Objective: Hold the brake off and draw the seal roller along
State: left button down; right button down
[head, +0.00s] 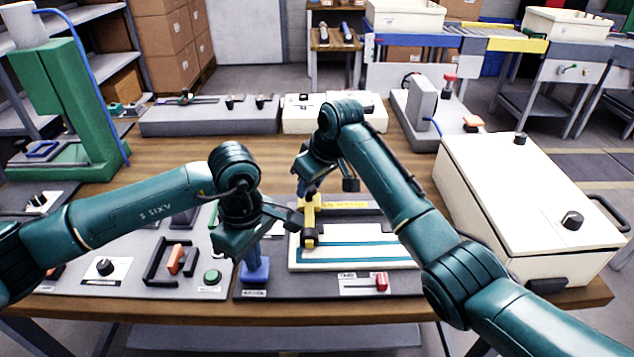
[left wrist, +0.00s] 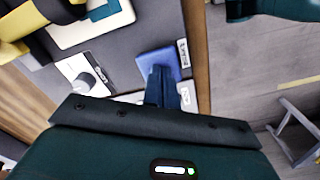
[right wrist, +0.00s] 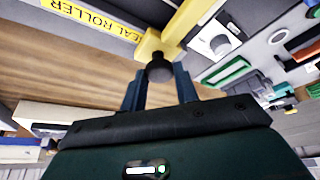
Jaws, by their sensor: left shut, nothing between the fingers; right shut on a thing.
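The blue brake pad (head: 255,276) sits at the front of the grey panel; it also shows in the left wrist view (left wrist: 152,62). My left gripper (head: 253,262) is shut and empty, pointing down with its fingertips at the pad, seemingly touching it. The yellow seal roller (head: 310,212) stands at the left end of a white board with teal stripes (head: 370,257). My right gripper (right wrist: 160,82) is shut on the roller's dark knob (right wrist: 158,70), from behind the yellow bracket (right wrist: 172,38). In the head view the right fingers partly hide the grip.
A yellow "SEAL ROLLER" label (head: 345,205) lies behind the board. A red knob (head: 381,282) is at the board's front. A panel with an orange switch (head: 175,260) and green button (head: 212,277) lies left. A large white box (head: 525,195) stands right.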

pick_arm(q)
jog(key=shift+d, duration=0.1)
pick_arm(e)
jog(key=shift+a, duration=0.3)
jog(key=c, duration=1.2)
grip_release()
jog(key=shift+c, duration=0.2)
jog(key=shift+o, duration=0.9)
jog(key=shift+d, duration=0.1)
pick_arm(q)
jog(key=shift+a, duration=0.2)
pick_arm(e)
jog(key=v, duration=1.2)
pick_arm(q)
notch_tip(320, 180, up, 7)
jog(key=p, duration=0.3)
pick_arm(e)
notch_tip(320, 180, up, 3)
